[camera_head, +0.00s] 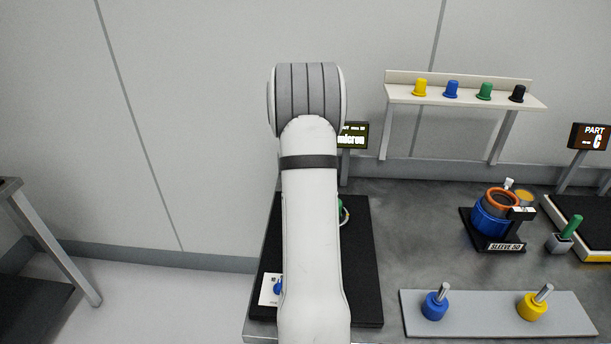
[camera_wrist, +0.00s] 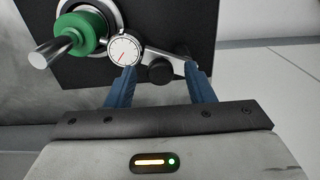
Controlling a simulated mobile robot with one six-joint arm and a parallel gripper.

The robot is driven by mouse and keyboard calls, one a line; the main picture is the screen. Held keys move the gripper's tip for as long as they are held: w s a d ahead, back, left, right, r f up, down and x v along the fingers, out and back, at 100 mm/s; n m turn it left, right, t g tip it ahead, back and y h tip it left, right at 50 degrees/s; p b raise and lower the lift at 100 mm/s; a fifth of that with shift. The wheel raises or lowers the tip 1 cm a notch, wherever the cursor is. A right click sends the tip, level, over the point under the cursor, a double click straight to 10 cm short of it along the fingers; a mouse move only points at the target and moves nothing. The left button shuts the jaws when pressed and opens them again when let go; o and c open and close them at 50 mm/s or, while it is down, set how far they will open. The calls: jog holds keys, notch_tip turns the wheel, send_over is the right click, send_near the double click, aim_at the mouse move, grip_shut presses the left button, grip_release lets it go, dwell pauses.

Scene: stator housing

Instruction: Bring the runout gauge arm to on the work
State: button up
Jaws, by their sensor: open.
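The runout gauge has a round white dial with a red needle (camera_wrist: 124,51), seen in the wrist view. In the head view my arm hides the gripper and most of the gauge station.
The station stands on a black plate (camera_head: 361,275) at the bench's left end. A small display (camera_head: 353,135) is behind it. To the right are a grey strip (camera_head: 480,318) with blue and yellow parts, a blue sleeve fixture (camera_head: 488,220), and a shelf (camera_head: 450,97) of coloured caps.

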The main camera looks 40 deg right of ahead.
notch_tip(320, 180, up, 8)
jog(key=p, duration=0.5)
dwell(0.5)
jog(key=shift+s+f, duration=0.1)
jog(key=shift+s, duration=0.05)
